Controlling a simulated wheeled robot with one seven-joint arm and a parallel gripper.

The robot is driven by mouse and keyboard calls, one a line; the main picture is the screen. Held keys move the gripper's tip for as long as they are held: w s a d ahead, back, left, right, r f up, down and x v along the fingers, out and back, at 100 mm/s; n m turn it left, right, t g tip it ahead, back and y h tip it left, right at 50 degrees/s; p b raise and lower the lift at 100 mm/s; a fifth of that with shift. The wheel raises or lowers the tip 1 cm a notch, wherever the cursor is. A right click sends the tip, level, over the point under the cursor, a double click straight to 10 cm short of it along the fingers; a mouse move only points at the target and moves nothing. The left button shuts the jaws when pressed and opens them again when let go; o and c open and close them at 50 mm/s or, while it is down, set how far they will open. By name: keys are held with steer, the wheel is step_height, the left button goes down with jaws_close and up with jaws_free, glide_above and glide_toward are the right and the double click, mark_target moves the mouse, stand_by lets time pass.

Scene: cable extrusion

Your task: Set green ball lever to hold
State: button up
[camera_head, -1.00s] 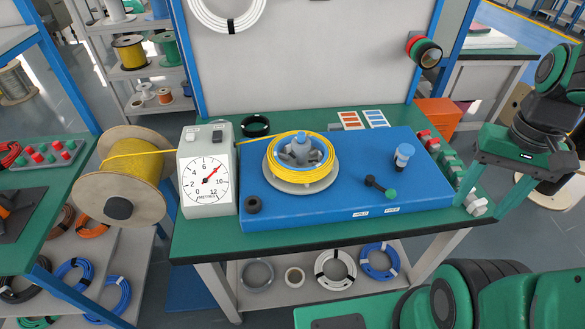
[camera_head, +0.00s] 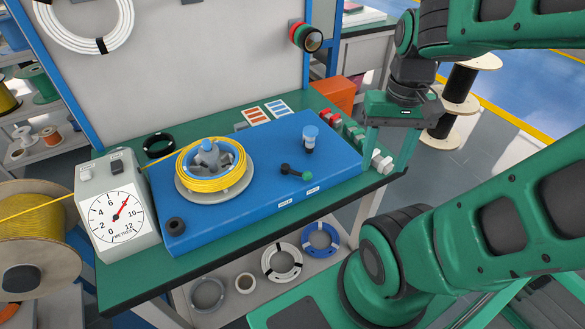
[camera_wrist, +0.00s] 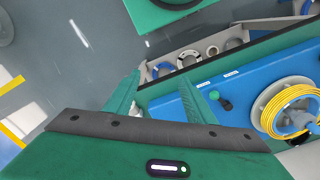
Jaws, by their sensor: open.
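The green ball lever (camera_head: 307,176) sits on the blue panel (camera_head: 232,213), near its front edge. Its black pivot is to the left and the green ball points right and slightly forward. Two small white labels lie in front: the left one (camera_head: 286,203) and the right one (camera_head: 313,190), their print too small to read now. The ball is nearer the right label. My gripper (camera_head: 386,165) is open and empty, fingers down, beyond the panel's right end. In the wrist view the lever ball (camera_wrist: 226,105) shows just right of the right finger.
Red, green and white parts (camera_head: 352,135) line the table's right edge near my fingers. The panel around the lever is clear.

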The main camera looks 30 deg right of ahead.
steer(key=shift+s+r, duration=0.25)
steer(key=shift+s, duration=0.15)
steer(key=c, duration=0.5)
steer(key=shift+r, duration=0.2)
steer(key=c, duration=0.5)
steer(key=shift+g, duration=0.5)
steer(key=w, duration=0.3)
steer(key=w+a, duration=0.1)
steer(key=w, duration=0.2)
steer(key=w+a, duration=0.1)
steer(key=w, duration=0.2)
steer(key=shift+w+a+r, duration=0.15)
steer(key=shift+w+r, duration=0.1)
jaws_close()
steer(key=w+a+f, duration=0.1)
steer(key=w+a, duration=0.1)
steer(key=w, duration=0.3)
steer(key=w+a+f+g+y, duration=0.1)
steer(key=w+a, duration=0.2)
steer(key=w, duration=0.2)
steer(key=shift+w+f+n, duration=0.15)
steer(key=shift+f+n, duration=0.1)
steer(key=shift+n, duration=0.15)
